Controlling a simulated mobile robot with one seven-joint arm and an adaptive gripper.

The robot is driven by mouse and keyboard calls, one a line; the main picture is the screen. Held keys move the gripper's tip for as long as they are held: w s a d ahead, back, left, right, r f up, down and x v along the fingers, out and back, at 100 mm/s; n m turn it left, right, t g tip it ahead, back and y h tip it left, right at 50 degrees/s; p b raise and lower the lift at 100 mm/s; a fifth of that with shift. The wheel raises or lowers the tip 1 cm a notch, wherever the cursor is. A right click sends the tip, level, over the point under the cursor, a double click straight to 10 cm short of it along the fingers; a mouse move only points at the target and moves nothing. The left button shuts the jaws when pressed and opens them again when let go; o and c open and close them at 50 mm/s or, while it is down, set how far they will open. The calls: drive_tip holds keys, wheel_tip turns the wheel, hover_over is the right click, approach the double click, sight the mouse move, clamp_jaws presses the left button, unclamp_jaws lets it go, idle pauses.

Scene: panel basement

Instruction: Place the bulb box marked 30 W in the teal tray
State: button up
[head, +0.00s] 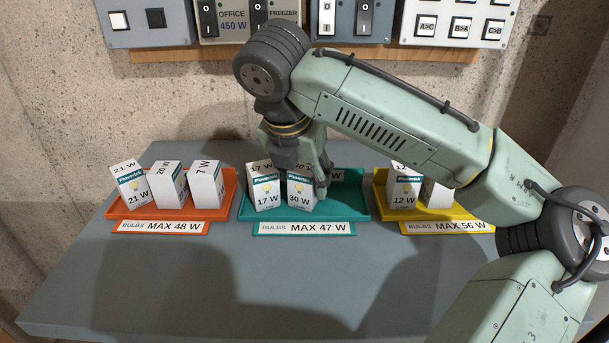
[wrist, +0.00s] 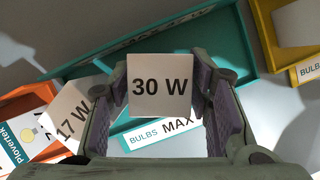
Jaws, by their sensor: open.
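The white bulb box marked 30 W (head: 299,192) stands upright in the teal tray (head: 348,197), right of a 17 W box (head: 264,188). My gripper (head: 297,168) is over the 30 W box with a finger on either side of it. In the wrist view the top of the 30 W box (wrist: 159,87) lies between the two open fingers (wrist: 160,95). The left finger looks close to the box; a gap shows at the right finger. I cannot tell whether the box rests fully on the tray floor. The tray's label reads MAX 47 W.
An orange tray (head: 228,203) at left, labelled MAX 48 W, holds boxes of 21 W, 20 W and 7 W. A yellow tray (head: 460,213) at right, labelled MAX 56 W, holds a 12 W box (head: 402,188) and another partly hidden by my arm. Switch panels (head: 238,22) hang above.

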drive_tip(key=shift+r, duration=0.1)
drive_tip(key=v, duration=1.2)
